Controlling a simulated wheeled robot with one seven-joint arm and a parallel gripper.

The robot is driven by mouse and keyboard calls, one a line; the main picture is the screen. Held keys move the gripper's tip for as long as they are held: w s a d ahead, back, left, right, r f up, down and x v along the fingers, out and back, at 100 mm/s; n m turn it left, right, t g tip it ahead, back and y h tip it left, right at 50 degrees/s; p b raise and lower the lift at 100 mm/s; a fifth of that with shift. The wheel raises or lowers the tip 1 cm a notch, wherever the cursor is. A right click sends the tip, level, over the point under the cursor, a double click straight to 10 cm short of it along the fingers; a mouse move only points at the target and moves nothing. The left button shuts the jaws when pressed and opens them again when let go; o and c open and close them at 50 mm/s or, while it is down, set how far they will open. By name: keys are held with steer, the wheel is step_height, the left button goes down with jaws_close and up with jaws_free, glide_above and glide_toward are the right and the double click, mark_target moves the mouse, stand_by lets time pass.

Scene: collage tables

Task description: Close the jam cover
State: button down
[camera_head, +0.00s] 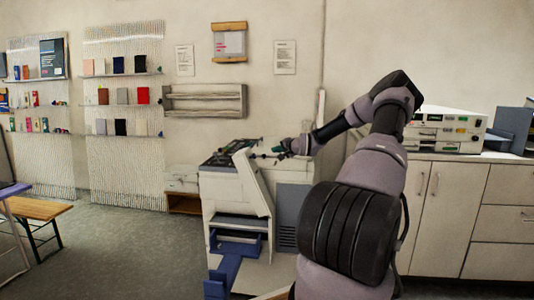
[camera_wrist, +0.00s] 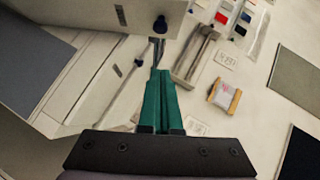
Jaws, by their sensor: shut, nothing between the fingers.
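A white copier-like machine (camera_head: 227,190) stands at the middle of the head view, with a dark, exposed-looking top section (camera_head: 225,153) and a slanted white side panel (camera_head: 256,183). Which part is the jam cover, I cannot tell for sure. My gripper (camera_head: 277,149) is at the machine's upper right, close to its top edge. In the wrist view, the green fingers of my gripper (camera_wrist: 159,72) are together and empty.
Blue trays (camera_head: 237,243) stick out low on the machine's front. White cabinets (camera_head: 450,205) stand at right, with a boxy device (camera_head: 447,130) on top. A wall shelf (camera_head: 205,101) hangs behind. A wooden bench (camera_head: 36,209) is at left; the floor between is clear.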

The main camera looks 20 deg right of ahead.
steer(key=w+a+f, duration=0.4)
steer(key=w, duration=0.6)
steer(key=shift+f, duration=0.25)
steer(key=shift+a, duration=0.1)
